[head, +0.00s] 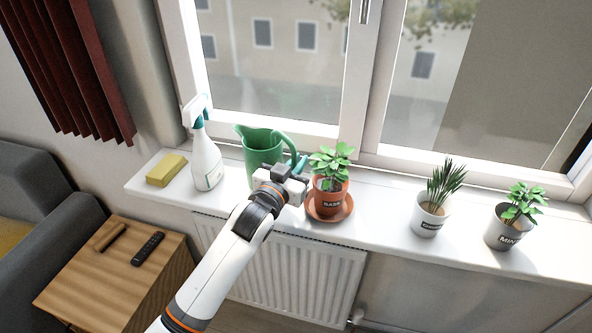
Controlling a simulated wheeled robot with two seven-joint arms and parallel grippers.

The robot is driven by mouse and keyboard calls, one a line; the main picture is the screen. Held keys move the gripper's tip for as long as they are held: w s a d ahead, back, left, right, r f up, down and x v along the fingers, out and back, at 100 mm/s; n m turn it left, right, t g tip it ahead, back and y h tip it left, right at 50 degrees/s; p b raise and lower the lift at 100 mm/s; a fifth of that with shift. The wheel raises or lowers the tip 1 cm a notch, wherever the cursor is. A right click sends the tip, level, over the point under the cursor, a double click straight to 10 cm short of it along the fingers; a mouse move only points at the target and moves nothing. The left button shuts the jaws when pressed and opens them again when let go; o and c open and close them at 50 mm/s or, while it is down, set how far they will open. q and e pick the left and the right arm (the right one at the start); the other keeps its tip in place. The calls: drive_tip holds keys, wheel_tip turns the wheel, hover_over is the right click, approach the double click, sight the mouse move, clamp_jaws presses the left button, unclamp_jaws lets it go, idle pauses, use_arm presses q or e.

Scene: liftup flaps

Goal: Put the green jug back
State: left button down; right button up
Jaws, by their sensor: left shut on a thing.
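The green jug (259,146) stands upright on, or just above, the white windowsill, between the spray bottle and the basil pot; its base is partly hidden by my arm. Its spout points left and its handle is on the right. My left gripper (296,168) is at the jug's right side, shut on the jug around its handle. The fingers are partly hidden by the gripper body. My right gripper is not in view.
On the windowsill (378,220) are a yellow sponge (166,170), a spray bottle (206,158), a basil pot (331,197) on a saucer close right of my gripper, and two herb pots (430,217) (508,226). Bare sill lies between basil and herbs. A radiator (300,275) is below.

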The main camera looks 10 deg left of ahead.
use_arm(q)
drive_tip(key=shift+f, duration=1)
drive_tip(key=c, duration=1.5)
unclamp_jaws()
drive_tip(key=shift+f, duration=0.1)
drive_tip(key=b+v, duration=0.1)
drive_tip(key=v, duration=1.1)
